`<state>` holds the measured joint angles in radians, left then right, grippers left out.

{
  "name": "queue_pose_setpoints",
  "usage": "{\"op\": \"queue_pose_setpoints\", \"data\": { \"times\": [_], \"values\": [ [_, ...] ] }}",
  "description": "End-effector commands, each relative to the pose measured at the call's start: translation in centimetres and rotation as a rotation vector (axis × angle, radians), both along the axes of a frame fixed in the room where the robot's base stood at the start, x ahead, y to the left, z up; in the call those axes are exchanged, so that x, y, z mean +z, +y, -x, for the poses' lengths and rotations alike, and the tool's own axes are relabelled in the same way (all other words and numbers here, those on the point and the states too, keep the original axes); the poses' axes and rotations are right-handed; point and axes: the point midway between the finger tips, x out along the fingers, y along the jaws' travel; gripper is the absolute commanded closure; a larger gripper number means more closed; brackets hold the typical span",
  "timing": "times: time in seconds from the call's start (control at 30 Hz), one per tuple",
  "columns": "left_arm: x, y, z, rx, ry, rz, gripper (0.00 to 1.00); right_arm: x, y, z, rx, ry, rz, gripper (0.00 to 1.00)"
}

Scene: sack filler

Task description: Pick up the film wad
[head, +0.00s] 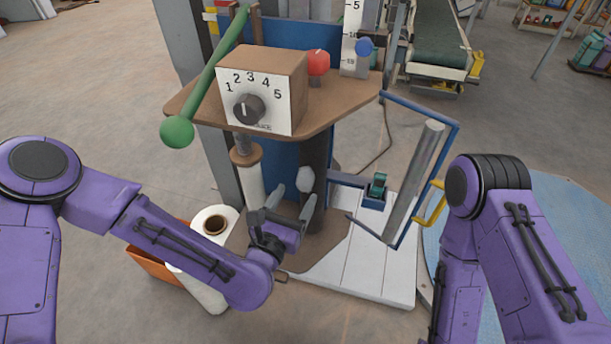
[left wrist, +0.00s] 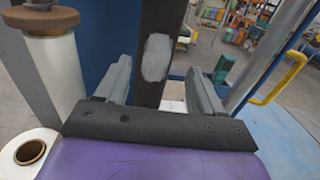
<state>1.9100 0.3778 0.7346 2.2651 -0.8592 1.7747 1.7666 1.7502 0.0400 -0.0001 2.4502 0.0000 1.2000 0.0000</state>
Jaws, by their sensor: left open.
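The film wad is a pale grey, rounded patch (head: 305,180) on the dark upright post below the brown shelf. In the left wrist view the film wad (left wrist: 156,57) shows on the post's face, between my fingers in the picture. My left gripper (head: 293,199) is open and empty, its fingers pointing at the post just below the wad in the head view. In the left wrist view the fingers of my left gripper (left wrist: 172,70) stand apart on either side of the post. I cannot tell the remaining gap to the wad. My right gripper is out of view.
The shelf (head: 350,105) with a dial box (head: 270,85) and green-knobbed lever (head: 178,131) overhangs the post. A film spindle (head: 250,185) stands left. A blue frame (head: 420,185) with a roller stands right.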

Motion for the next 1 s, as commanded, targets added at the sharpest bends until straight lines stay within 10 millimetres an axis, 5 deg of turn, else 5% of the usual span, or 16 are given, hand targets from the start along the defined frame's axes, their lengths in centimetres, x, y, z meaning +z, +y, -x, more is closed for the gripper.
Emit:
{"op": "queue_pose_setpoints", "data": {
  "times": [0.3,0.53,0.57,0.73,1.0],
  "values": [
    [0.1,-1.7,-4.6,-0.002,0.0,-0.004,0.32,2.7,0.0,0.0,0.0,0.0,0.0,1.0],
    [-0.2,-1.8,-5.0,-0.002,0.002,-0.004,0.32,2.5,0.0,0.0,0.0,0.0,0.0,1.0],
    [-0.2,-1.8,-5.0,-0.002,0.002,-0.004,0.35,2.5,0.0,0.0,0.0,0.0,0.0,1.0],
    [-0.2,-1.8,-5.0,-0.002,0.001,-0.005,0.91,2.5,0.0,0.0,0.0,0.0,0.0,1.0],
    [-0.2,-1.8,-5.0,-0.002,0.001,-0.005,0.92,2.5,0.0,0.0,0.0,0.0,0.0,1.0]
  ]
}}
